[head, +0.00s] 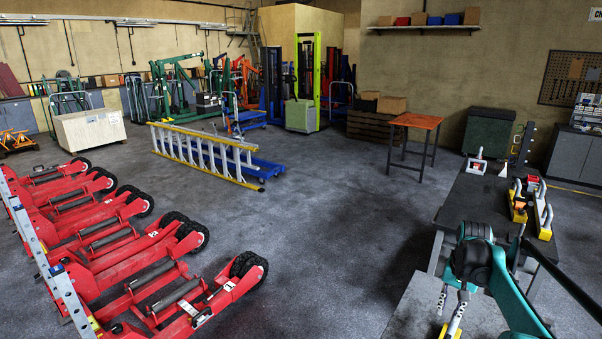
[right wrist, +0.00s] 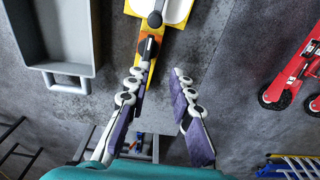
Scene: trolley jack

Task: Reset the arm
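My right gripper (head: 451,306) hangs at the lower right of the head view, beside the dark bench. In the right wrist view the right gripper (right wrist: 158,74) is open, its two fingers apart with nothing held between them. A yellow device (right wrist: 150,40) with a black part and a white top lies ahead of the left finger, which overlaps its lower end in the picture. I cannot tell whether they touch. A small yellow piece (head: 443,333) shows below the gripper in the head view. My left gripper is in neither view.
Yellow and white tools (head: 519,201) stand on the dark bench (head: 465,205). Red wheeled frames (head: 150,270) fill the left floor. A yellow ladder (head: 205,152) and an orange-topped table (head: 416,121) stand farther back. The middle floor is clear. A grey tray (right wrist: 88,50) shows in the wrist view.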

